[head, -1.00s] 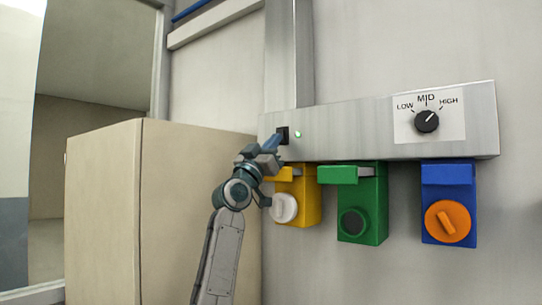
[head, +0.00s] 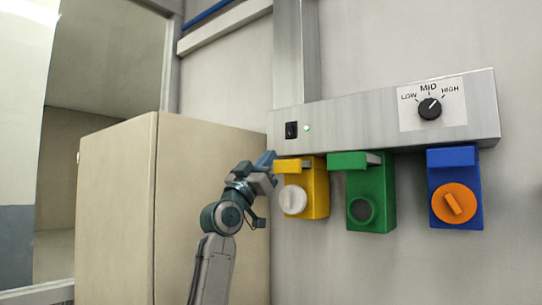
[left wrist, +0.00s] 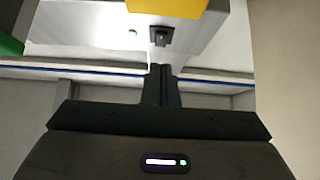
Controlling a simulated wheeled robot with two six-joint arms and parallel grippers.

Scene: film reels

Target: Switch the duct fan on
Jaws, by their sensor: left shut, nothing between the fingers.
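A grey metal control panel (head: 350,118) is fixed to the wall. A black knob (head: 430,108) on the panel's right points between MID and HIGH. My right gripper is not in view.
Below the panel hang a yellow box (head: 316,190) with a white knob, a green box (head: 378,195) with a dark round face, and a blue box (head: 468,212) with an orange knob. A beige cabinet (head: 115,210) stands close at the left.

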